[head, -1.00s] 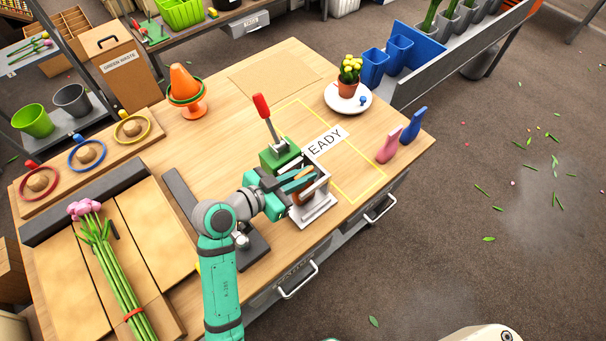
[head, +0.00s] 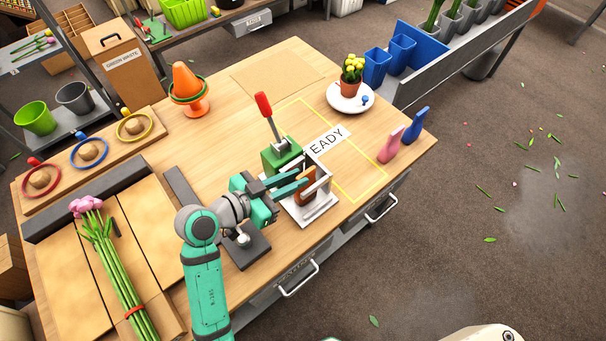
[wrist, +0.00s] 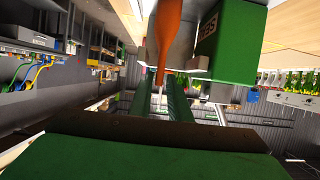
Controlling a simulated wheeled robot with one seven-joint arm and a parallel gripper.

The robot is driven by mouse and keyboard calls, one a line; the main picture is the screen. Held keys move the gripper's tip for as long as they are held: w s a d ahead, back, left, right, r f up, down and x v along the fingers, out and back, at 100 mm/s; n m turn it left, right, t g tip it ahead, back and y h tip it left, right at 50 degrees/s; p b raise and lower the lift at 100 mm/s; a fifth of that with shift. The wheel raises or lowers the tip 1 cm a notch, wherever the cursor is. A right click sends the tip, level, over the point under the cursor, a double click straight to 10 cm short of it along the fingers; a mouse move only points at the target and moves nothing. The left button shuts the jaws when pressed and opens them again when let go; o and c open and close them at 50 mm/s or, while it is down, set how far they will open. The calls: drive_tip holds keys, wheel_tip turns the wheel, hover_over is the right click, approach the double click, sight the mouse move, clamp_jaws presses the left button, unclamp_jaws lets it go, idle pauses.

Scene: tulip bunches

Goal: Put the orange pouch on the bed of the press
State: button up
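The press (head: 281,153) has a green body, a red-tipped lever and a pale metal frame with a low bed (head: 318,211). The orange pouch (head: 306,197), brownish in the head view, stands upright inside the frame and appears to rest on the bed; its base is partly hidden. My gripper (head: 304,181) reaches in from the left, fingers apart, tips close to the pouch's upper part. In the wrist view the two fingers (wrist: 161,92) are parallel with a gap, and the orange pouch (wrist: 168,32) shows around their tips. Contact is hard to tell.
A white "READY" label (head: 327,141) and a yellow outlined area (head: 368,176) lie right of the press. Pink tulips (head: 113,262) lie at left. A potted plant (head: 351,76) stands behind.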

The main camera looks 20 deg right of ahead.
drive_tip(key=v, duration=0.8)
drive_tip(key=shift+d, duration=0.1)
idle(0.3)
